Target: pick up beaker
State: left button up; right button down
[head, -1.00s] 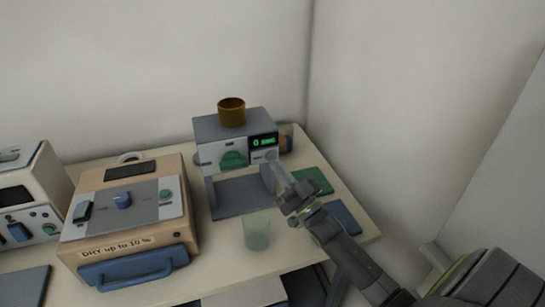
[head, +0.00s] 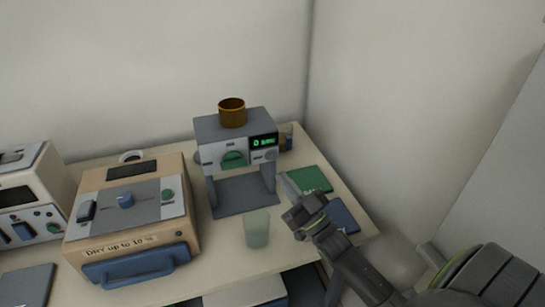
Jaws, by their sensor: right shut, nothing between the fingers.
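A translucent pale green beaker (head: 257,229) stands upright on the table, near its front edge and in front of the grey machine. My right gripper (head: 287,181) is shut and empty. In the picture it is up and to the right of the beaker, apart from it, beside the machine's right side. My left gripper is not in view.
The grey machine (head: 234,130) with a green display has a brown cup (head: 232,112) on top. A beige furnace (head: 130,222) with a blue handle stands left of the beaker. Green (head: 309,179) and blue (head: 343,214) flat items lie at the right. A white wall rises behind.

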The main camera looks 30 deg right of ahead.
aim_at(257, 221)
jog(key=k+j, duration=0.15)
jog(key=j, duration=0.2)
jog(key=k+j, duration=0.1)
jog(key=j, duration=0.2)
jog(key=k+j, duration=0.15)
jog(key=j, duration=0.2)
jog(key=k+j, duration=0.1)
jog(key=j, duration=0.2)
